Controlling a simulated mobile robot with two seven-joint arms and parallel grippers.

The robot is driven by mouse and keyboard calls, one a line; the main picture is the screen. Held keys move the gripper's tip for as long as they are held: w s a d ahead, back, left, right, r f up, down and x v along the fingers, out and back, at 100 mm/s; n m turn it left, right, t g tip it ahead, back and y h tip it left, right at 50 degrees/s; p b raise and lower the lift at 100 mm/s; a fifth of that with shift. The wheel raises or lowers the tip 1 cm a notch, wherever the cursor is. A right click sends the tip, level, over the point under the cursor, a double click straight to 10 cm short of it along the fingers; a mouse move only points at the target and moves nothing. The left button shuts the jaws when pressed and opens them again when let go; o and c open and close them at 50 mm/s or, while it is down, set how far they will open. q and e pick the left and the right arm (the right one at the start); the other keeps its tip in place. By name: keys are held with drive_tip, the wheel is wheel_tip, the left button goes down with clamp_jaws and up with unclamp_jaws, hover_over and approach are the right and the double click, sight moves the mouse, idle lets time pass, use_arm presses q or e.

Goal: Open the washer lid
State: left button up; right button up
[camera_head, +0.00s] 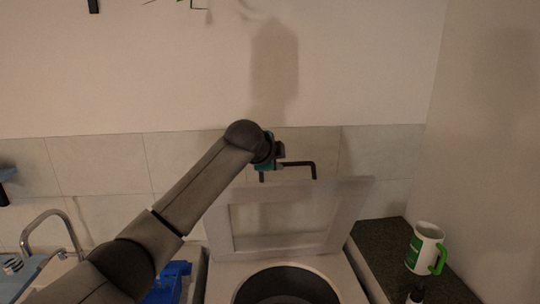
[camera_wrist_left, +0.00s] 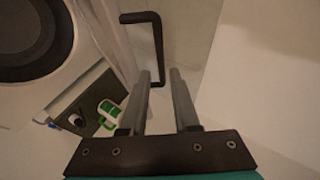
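The washer (camera_head: 225,280) is at the bottom middle of the head view, with its round dark drum opening (camera_head: 287,290) uncovered. Its pale framed lid (camera_head: 280,240) stands raised behind the opening. A dark bent bar (camera_head: 300,164), which looks like the lid's handle, is at the lid's top edge. My left gripper (camera_head: 270,165) is beside the bar, above the lid's left part. In the left wrist view its two fingers (camera_wrist_left: 160,75) are apart, and the end of the bar (camera_wrist_left: 158,50) lies between or just beyond them; contact cannot be told. My right gripper is not in view.
A dark counter (camera_head: 385,245) right of the washer holds a white and green mug (camera_head: 425,248) and a small dark bottle (camera_head: 416,294). A faucet (camera_head: 45,220) and a blue object (camera_head: 172,280) are at left. A tiled wall (camera_head: 100,165) stands close behind the lid.

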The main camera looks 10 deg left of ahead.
use_arm(q)
drive_tip(key=v, duration=0.6)
idle(0.4)
